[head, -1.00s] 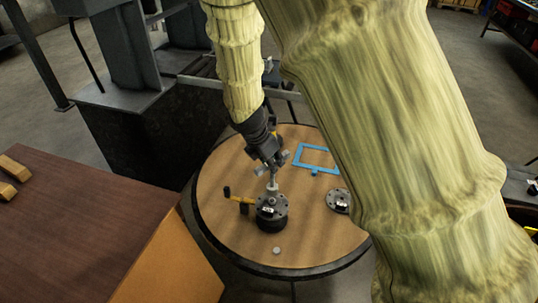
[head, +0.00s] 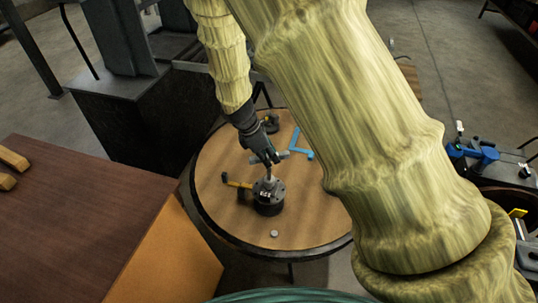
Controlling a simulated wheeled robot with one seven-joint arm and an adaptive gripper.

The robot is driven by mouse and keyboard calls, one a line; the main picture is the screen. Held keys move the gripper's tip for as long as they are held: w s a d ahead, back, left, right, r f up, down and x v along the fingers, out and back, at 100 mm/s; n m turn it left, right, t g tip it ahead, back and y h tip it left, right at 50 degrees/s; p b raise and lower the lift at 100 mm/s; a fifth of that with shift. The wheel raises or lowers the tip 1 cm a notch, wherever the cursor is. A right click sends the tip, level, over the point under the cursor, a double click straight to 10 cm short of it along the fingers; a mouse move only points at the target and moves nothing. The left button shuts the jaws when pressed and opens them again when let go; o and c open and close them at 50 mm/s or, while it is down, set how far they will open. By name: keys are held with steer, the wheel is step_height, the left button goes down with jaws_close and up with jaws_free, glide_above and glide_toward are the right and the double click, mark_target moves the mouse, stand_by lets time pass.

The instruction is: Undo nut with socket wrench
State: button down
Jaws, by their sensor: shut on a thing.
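My gripper (head: 270,160) is above the round table, shut on the grey socket wrench (head: 268,174). The wrench stands roughly upright over the dark round flanged part (head: 267,200), with its lower end at the part's top. A grey bar shows on either side of my fingers, seemingly the wrench's cross handle. The nut under the socket cannot be made out, and I cannot tell whether the socket is seated on it.
The round wooden table (head: 222,215) also bears a yellow-and-black handle (head: 237,184) beside the part, a small grey disc (head: 274,233) in front, a blue frame (head: 304,154) and a dark round piece (head: 271,123). A brown bench (head: 70,220) stands at left.

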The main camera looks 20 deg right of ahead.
steer(key=shift+f, duration=0.1)
steer(key=shift+f+b, duration=0.3)
steer(key=shift+f, duration=0.4)
steer(key=shift+r+p, duration=0.75)
steer(key=shift+r, duration=0.05)
steer(key=shift+r+m+p, duration=0.15)
steer(key=shift+m+p, duration=0.2)
steer(key=shift+m, duration=0.05)
steer(key=m+g+p, duration=0.1)
steer(key=m, duration=0.2)
steer(key=m+g+y+p, duration=0.1)
steer(key=m, duration=0.2)
steer(key=shift+w, duration=0.1)
steer(key=m+y, duration=0.1)
steer(key=m, duration=0.2)
steer(key=m+g+y+p, duration=0.1)
steer(key=m, duration=0.2)
steer(key=shift+g, duration=0.3)
steer(key=m+y+p, duration=0.1)
steer(key=m+y, duration=0.1)
steer(key=m, duration=0.4)
steer(key=shift+m, duration=0.3)
steer(key=m+y, duration=0.1)
steer(key=m, duration=0.2)
steer(key=m+t+y+p, duration=0.1)
steer(key=m, duration=0.1)
steer(key=shift+f+m, duration=0.2)
steer(key=shift+m, duration=0.2)
